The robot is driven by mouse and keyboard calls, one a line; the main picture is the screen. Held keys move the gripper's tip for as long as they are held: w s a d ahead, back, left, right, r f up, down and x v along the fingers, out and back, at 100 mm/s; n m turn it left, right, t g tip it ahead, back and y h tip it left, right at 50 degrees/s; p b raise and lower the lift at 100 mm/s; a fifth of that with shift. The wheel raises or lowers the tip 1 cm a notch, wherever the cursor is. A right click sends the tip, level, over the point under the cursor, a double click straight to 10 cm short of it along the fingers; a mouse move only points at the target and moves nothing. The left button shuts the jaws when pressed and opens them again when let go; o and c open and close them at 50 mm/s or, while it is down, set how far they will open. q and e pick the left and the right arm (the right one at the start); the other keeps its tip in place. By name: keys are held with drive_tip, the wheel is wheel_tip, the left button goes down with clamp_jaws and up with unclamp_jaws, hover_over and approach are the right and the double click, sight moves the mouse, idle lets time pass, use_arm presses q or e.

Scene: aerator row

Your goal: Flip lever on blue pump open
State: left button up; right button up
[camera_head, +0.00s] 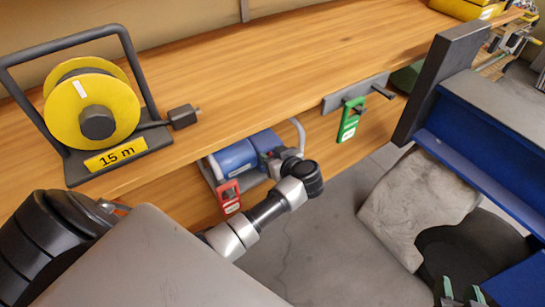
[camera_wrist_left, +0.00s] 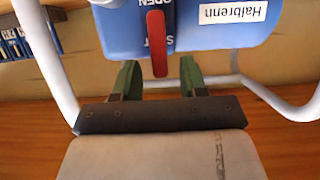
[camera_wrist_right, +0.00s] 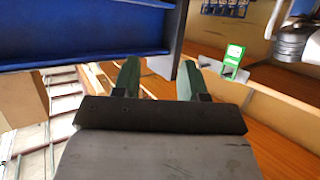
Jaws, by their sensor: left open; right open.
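The blue pump (camera_head: 235,158) sits in a pale tube frame at the bench's front edge. In the left wrist view the blue pump (camera_wrist_left: 205,25) fills the top, with a white "Halbrenn" label. Its red lever (camera_wrist_left: 156,45) points down in the picture, partly covering lettering; "OPEN" is partly readable above. My left gripper (camera_wrist_left: 160,70) is open, its green fingers on either side of the lever's lower end; contact cannot be told. In the head view the wrist hides part of the pump. My right gripper (camera_wrist_right: 160,68) is open and empty, near the blue shelf.
A red tag (camera_head: 229,196) hangs by the pump and a green tag (camera_head: 349,120) hangs from a bracket to its right. A yellow cable reel (camera_head: 92,110) stands on the wooden bench (camera_head: 260,65). A blue shelf unit (camera_head: 490,130) stands at the right.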

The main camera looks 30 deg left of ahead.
use_arm(q)
clamp_jaws()
idle(0.3)
